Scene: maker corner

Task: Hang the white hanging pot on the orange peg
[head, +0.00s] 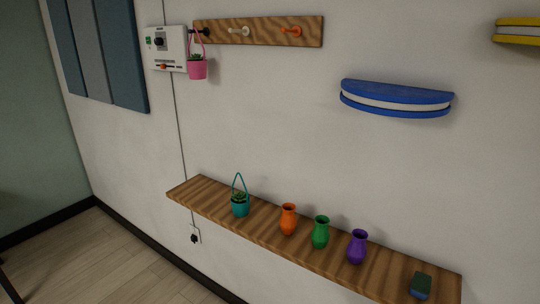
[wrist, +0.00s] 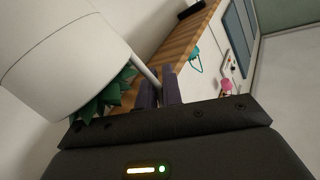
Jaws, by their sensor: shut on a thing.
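The white hanging pot (wrist: 60,65) fills the upper left of the wrist view, close to the camera, with green leaves (wrist: 105,98) at its opening. My gripper (wrist: 160,90) is shut on its thin white handle, which runs from the pot to between the dark fingers. The pot and my gripper are not in the head view. The orange peg (head: 291,31) is bare, at the right end of the wooden peg board (head: 265,39) on the wall. A bare white peg (head: 240,30) is to its left. A pink pot (head: 197,69) hangs at the board's left end, on a dark peg.
A wooden shelf (head: 183,191) below holds a teal pot (head: 240,208), orange (head: 288,219), green (head: 320,233) and purple (head: 357,247) vases and a dark block (head: 421,286). A blue wall shelf (head: 396,98) juts out right of the pegs. A control box (head: 166,48) is left.

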